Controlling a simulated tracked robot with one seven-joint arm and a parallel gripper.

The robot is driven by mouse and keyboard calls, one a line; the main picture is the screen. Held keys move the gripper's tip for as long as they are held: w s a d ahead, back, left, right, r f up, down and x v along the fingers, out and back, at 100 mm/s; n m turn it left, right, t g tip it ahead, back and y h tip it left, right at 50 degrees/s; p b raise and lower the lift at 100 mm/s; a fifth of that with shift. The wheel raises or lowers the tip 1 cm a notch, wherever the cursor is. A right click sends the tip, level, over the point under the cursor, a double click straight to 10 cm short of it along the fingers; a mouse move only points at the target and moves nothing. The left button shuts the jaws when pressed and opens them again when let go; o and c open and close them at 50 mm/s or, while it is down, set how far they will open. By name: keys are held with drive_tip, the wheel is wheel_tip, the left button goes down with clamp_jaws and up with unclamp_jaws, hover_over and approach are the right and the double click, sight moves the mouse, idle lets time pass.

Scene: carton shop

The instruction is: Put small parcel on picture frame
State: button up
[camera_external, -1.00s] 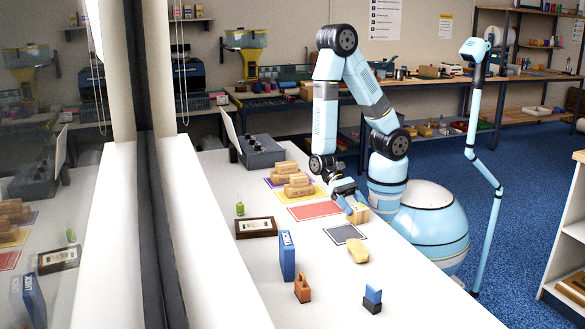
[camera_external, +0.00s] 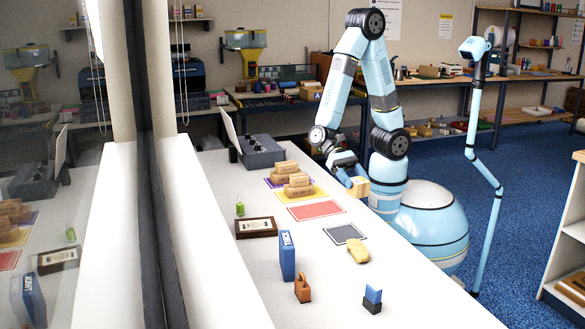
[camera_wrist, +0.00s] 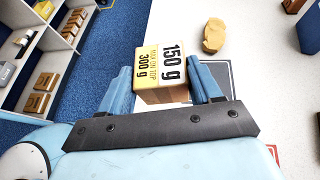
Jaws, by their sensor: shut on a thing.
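The small parcel, a tan and yellow box (camera_external: 358,187), is held between the fingertips of my gripper (camera_external: 350,182), above the table's right edge. In the wrist view the parcel (camera_wrist: 161,71) sits between the two blue fingers of my gripper (camera_wrist: 165,85), with "150 g" and "300 g" printed on it. The picture frame (camera_external: 256,228), dark-edged with a pale centre, lies flat on the table at the left, well apart from my gripper. It cannot be made out in the wrist view.
A red mat (camera_external: 316,211) and a grey mat (camera_external: 345,234) lie bare on the table. A tan lump (camera_external: 358,250) lies nearer the front.

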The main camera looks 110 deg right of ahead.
drive_tip(key=w+d+r+m+t, duration=0.3)
drive_tip(key=w+d, duration=0.1)
drive_tip(key=w, duration=0.6)
drive_tip(key=m+t, duration=0.3)
hover_over(256, 221)
drive_tip(key=f, duration=0.6)
drive_tip(key=shift+s+d+f, duration=0.15)
drive_tip(key=shift+s+f, duration=0.1)
drive_tip(key=shift+f, duration=0.1)
drive_tip(key=shift+w+f, duration=0.3)
drive_tip(key=shift+f, duration=1.6)
